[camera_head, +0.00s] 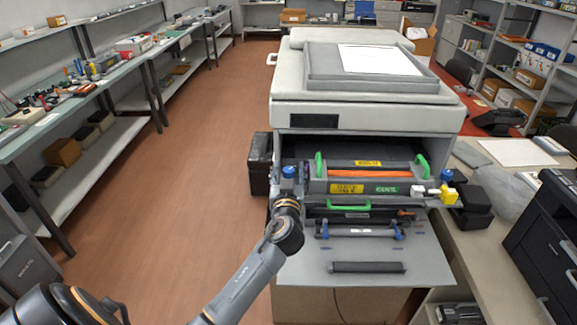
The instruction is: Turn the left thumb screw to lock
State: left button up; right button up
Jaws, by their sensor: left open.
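A large light-grey printer (365,118) stands in the middle with its front open. The left thumb screw (289,171) is a blue knob at the left end of the toner bay. My left gripper (288,188) is open, right at this knob and just below it in the picture. The dark fingers are small, so I cannot tell whether they touch the knob or which way it is turned. Another blue knob (446,174) sits at the right end. Between them lies a cartridge with green handles (421,166) and an orange bar (368,171). My right gripper is out of view.
The lowered front door (372,268) lies below the bay. A yellow-and-white part (448,194) sticks out at the right. A side table (490,235) with black boxes is at the right, a workbench (100,90) at the left.

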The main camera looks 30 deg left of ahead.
pick_arm(q)
jog(key=shift+w+a, duration=0.1)
jog(key=shift+w, duration=0.05)
jog(key=shift+c, duration=0.2)
grip_shut()
